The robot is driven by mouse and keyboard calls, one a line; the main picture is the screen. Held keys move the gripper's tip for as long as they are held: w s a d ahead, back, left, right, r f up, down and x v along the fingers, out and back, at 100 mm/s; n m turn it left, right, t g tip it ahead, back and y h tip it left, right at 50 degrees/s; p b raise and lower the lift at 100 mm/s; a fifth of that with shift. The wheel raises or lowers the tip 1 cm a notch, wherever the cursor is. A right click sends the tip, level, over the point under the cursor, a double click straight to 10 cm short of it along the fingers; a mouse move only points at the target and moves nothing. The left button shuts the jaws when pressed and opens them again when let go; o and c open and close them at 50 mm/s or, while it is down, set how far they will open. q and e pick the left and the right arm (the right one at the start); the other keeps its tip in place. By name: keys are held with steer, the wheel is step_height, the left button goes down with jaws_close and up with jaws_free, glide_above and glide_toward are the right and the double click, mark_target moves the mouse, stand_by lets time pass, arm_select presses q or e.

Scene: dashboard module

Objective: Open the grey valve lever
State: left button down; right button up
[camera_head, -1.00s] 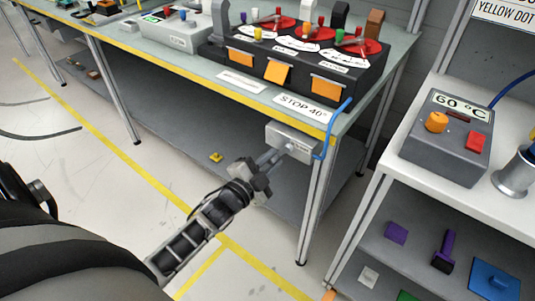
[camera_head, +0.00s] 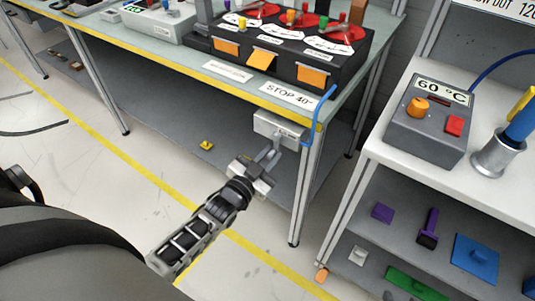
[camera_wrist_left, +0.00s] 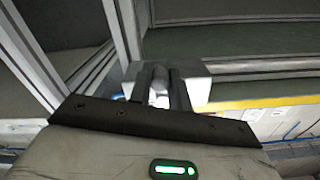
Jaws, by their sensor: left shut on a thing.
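A light grey valve box (camera_head: 278,124) is mounted under the front edge of the workbench, near its right leg, with a blue hose at its right side. My left gripper (camera_head: 270,156) is just below and in front of it, shut on the grey valve lever. The lever is mostly hidden by the fingers in the head view. In the left wrist view a small grey piece of the lever (camera_wrist_left: 160,80) shows between the two dark fingers, with the pale box (camera_wrist_left: 194,84) behind them. My right gripper is not in view.
The workbench edge with yellow trim (camera_head: 262,97) runs above my left gripper. A bench leg (camera_head: 303,195) stands close to its right. A white shelf unit (camera_head: 385,152) with a 60 °C box (camera_head: 433,130) stands further right. The floor at left is open.

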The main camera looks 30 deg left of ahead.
arm_select(q)
steer(key=shift+s+d, duration=0.1)
steer(key=shift+d, duration=0.05)
steer(key=c, duration=1.3)
jaws_free()
steer(key=s+a, duration=0.1)
steer(key=s, duration=1.4)
steer(key=shift+s+a, duration=0.2)
steer(key=shift+s, duration=0.2)
steer(key=shift+d, duration=0.1)
steer(key=s+d+f+n+g+h, duration=0.1)
steer(key=s+d+n+g+h, duration=0.1)
steer(key=d+g, duration=0.5)
steer(key=d, duration=0.4)
steer(key=shift+d+f, duration=0.3)
steer(key=shift+f, duration=0.1)
